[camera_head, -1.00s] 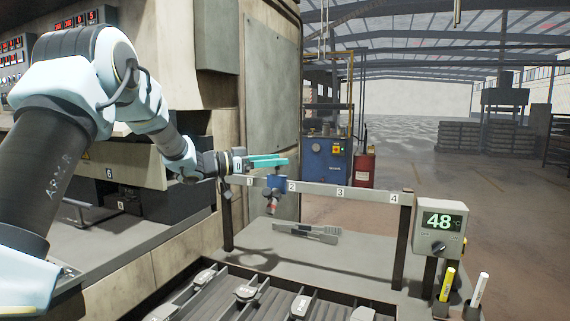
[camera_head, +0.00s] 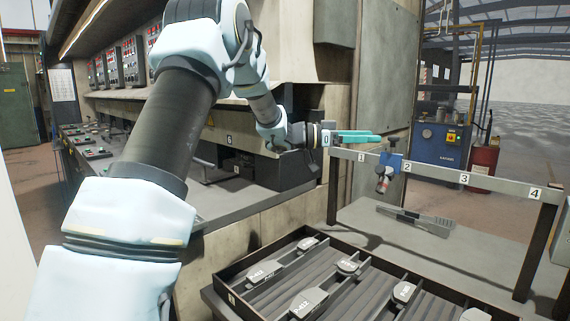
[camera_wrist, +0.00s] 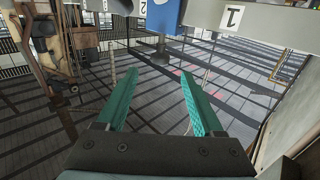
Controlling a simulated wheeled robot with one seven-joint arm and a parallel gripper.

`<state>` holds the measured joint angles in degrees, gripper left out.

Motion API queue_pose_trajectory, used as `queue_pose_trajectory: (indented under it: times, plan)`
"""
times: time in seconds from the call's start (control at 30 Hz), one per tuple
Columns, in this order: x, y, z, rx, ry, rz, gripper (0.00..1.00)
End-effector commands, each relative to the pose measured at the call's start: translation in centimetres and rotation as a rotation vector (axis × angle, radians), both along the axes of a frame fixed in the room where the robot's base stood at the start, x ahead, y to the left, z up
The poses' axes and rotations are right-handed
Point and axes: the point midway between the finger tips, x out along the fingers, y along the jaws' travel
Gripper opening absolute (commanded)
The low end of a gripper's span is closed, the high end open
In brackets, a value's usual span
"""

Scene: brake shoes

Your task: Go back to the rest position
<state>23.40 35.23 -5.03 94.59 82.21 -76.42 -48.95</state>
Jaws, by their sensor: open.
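My gripper (camera_head: 358,137) has long teal fingers and points to the right, just above the left end of the numbered rail, near the mark 1. In the wrist view its two teal fingers (camera_wrist: 156,100) are spread apart with nothing between them. My light blue and black arm reaches across from the left of the head view. A blue holder (camera_head: 390,161) with a small red and grey part hangs on the rail between 1 and 2, apart from the fingers.
The rail (camera_head: 450,174) is marked 1 to 4 and stands on posts over a grey table (camera_head: 400,245). A dark flat tool (camera_head: 415,217) lies there. A tray (camera_head: 262,309) with several brake shoes stands in front. A press with control panels (camera_head: 115,60) is at the left.

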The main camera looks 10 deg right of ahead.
Motion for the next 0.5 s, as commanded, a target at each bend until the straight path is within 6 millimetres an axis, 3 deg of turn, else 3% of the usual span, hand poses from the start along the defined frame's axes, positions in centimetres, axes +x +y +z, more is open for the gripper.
queue_pose_trajectory:
  times: [0.13, 0.23, 0.3, 0.4, 0.5]
  plan:
    - [2.1, 1.1, 0.1, 0.014, -0.010, 0.128, 0.69]
    - [5.8, 3.9, -0.3, 0.063, -0.023, 0.354, 0.69]
    - [8.7, 7.5, -1.4, 0.130, -0.019, 0.557, 0.69]
    - [11.3, 13.9, -3.7, 0.262, 0.016, 0.826, 0.69]
    - [11.8, 20.6, -6.6, 0.415, 0.080, 1.036, 0.69]
